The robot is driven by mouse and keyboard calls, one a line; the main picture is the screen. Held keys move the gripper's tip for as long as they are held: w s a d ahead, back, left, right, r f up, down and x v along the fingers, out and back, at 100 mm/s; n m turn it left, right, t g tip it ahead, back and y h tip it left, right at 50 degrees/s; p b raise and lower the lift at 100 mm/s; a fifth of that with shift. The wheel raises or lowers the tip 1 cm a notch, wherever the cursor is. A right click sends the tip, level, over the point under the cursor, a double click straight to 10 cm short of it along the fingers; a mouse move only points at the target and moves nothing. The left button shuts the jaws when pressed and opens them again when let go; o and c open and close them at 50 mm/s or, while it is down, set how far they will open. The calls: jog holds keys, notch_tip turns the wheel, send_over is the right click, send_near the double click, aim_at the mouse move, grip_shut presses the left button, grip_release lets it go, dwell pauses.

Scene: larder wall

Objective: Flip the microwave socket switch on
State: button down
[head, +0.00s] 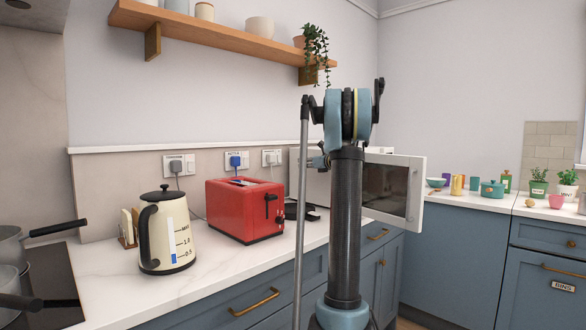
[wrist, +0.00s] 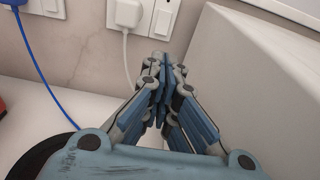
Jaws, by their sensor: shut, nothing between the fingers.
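The wall socket nearest the microwave (head: 271,157) holds a white plug; in the wrist view the white plug (wrist: 128,14) sits left of the socket's switch (wrist: 162,20). The label above this socket is too small to read, and whether the switch is on or off cannot be told. My gripper (wrist: 165,72) is shut and empty, its fingertips just below the switch in the picture; contact cannot be told. The white microwave (head: 311,182) stands on the counter to the right, partly hidden by my arm.
A socket with a blue plug (head: 236,162) and one with a grey plug (head: 177,166) are further left. A red toaster (head: 245,209) and a cream kettle (head: 167,230) stand on the counter (head: 215,270). A shelf (head: 225,38) hangs above. The microwave's side closely flanks my gripper.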

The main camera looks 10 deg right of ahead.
aim_at(279, 165)
jog(key=x, duration=1.3)
jog(key=shift+w+a, duration=0.1)
jog(key=shift+w, duration=0.05)
jog(key=shift+w+a+f, duration=0.1)
jog(key=shift+w+a, duration=0.05)
jog(key=shift+w, duration=0.1)
jog(key=s+d, duration=0.2)
jog(key=s, duration=0.1)
jog(key=s+d+f, duration=0.1)
jog(key=s+d, duration=0.2)
jog(key=s, duration=0.1)
jog(key=s+d+f, duration=0.1)
jog(key=s+d, duration=0.2)
jog(key=s, duration=0.1)
jog(key=shift+s+d, duration=0.1)
